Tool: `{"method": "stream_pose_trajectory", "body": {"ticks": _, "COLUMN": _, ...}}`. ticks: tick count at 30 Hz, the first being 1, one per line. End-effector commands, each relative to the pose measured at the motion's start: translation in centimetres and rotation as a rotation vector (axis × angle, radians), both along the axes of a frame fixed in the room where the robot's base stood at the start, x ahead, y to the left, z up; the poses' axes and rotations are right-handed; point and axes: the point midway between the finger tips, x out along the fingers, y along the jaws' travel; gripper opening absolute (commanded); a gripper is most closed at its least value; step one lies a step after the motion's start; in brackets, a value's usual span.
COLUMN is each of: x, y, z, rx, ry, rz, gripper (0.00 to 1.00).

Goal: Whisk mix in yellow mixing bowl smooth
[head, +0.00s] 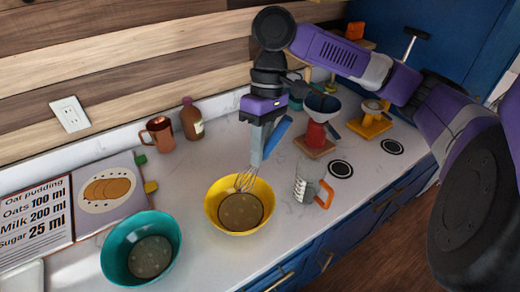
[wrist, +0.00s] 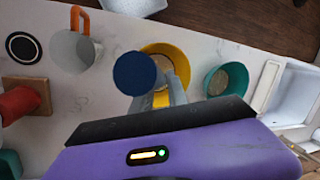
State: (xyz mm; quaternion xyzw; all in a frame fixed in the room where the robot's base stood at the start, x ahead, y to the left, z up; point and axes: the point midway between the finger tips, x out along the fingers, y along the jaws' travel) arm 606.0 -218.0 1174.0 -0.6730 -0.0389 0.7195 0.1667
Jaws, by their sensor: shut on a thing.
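The yellow mixing bowl (head: 239,205) stands on the white counter in the middle of the head view, with brownish mix in its bottom. It also shows in the wrist view (wrist: 180,55), partly hidden. A whisk (head: 246,181) with thin wires reaches into the bowl near its back rim; whether the wires touch the mix I cannot tell. My gripper (head: 258,150) is above the bowl's back edge, shut on the whisk, whose blue handle (head: 278,137) sticks out tilted. The handle's round blue end (wrist: 134,73) shows in the wrist view.
A teal bowl (head: 141,247) with mix stands at front left, near a recipe book (head: 75,212). A measuring jug with orange handle (head: 308,184) stands right of the yellow bowl. A copper mug (head: 160,134) and brown bottle (head: 192,120) stand behind; red (head: 316,135) and yellow (head: 372,121) stands are at back right.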

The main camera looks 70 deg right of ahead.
Motion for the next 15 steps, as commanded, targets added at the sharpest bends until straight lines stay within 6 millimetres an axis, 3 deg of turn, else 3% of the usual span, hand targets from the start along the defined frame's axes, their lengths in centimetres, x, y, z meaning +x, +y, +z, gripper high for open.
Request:
{"method": "stream_pose_trajectory", "body": {"ticks": 1, "x": 0.0, "y": 0.0, "z": -1.0, "rx": -0.001, "ry": 0.0, "rz": 0.0, "gripper": 0.0}}
{"method": "stream_pose_trajectory", "body": {"ticks": 15, "x": 0.0, "y": 0.0, "z": -5.0, "rx": 0.002, "ry": 0.001, "rz": 0.0, "gripper": 0.0}}
